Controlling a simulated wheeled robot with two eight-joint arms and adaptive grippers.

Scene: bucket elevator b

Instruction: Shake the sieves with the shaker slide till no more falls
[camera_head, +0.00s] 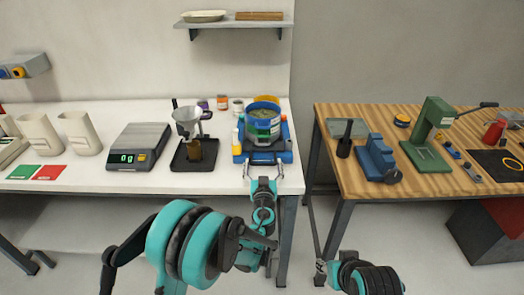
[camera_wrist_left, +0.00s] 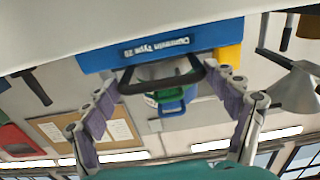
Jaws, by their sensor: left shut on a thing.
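The sieve stack (camera_head: 263,118), with blue and green rings, stands on the blue shaker (camera_head: 240,158) at the right end of the white table. In the left wrist view the shaker's blue front (camera_wrist_left: 215,38) shows upside down with a dark label. My left gripper (camera_head: 264,163) is at the shaker's front edge. Its fingers are shut on the ends of the dark slide handle (camera_wrist_left: 162,87), one on each side. The sieves' contents are too small to judge. At the bottom right of the head view, part of my right arm shows; its finger state is unclear.
Left of the shaker are a funnel stand (camera_head: 188,118) on a black tray and a scale (camera_head: 139,146). Small jars (camera_head: 222,102) stand behind. A gap separates the white table from the wooden bench (camera_head: 440,185), which carries a green press (camera_head: 432,130) and tools.

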